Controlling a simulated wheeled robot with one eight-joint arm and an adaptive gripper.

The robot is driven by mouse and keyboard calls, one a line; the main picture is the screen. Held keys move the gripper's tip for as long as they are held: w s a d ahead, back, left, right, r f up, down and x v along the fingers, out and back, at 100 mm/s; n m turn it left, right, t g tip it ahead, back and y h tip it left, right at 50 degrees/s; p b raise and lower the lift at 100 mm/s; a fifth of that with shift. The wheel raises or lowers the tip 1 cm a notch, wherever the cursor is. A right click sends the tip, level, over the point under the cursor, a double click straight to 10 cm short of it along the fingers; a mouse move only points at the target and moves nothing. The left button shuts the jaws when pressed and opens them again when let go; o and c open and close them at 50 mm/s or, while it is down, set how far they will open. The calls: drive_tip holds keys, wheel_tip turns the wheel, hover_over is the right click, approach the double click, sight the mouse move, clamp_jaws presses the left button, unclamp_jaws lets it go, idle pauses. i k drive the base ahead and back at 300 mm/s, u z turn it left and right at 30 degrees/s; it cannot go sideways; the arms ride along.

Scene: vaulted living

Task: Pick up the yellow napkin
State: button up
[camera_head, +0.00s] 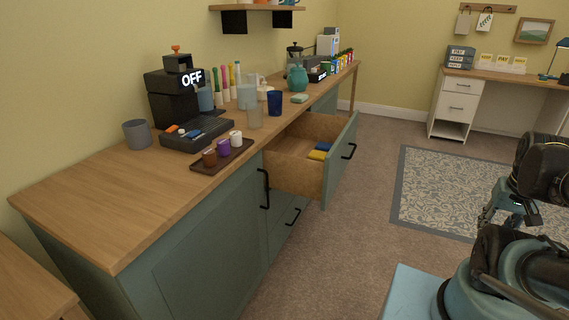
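A small folded yellow cloth (317,155), which looks like the yellow napkin, lies inside the open drawer (300,178) of the green counter. A folded blue cloth (323,146) lies right beside it, on its far side. The drawer's front panel stands to the right of both. My arm shows at the right edge of the view, well apart from the drawer. A dark and teal end part that looks like my gripper (490,213) hangs over the rug side. Its fingers are small and partly hidden, so its opening is unclear. I see nothing held there.
The wooden countertop (105,195) holds a coffee machine (178,110), a tray of small cups (222,156), glasses and a teal pot (297,78). Carpet (345,225) lies clear between the counter and me. A patterned rug (440,190) lies at right.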

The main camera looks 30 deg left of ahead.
sight(315, 155)
drive_tip(key=u, duration=0.9)
drive_tip(key=i, duration=1)
drive_tip(key=z, duration=0.05)
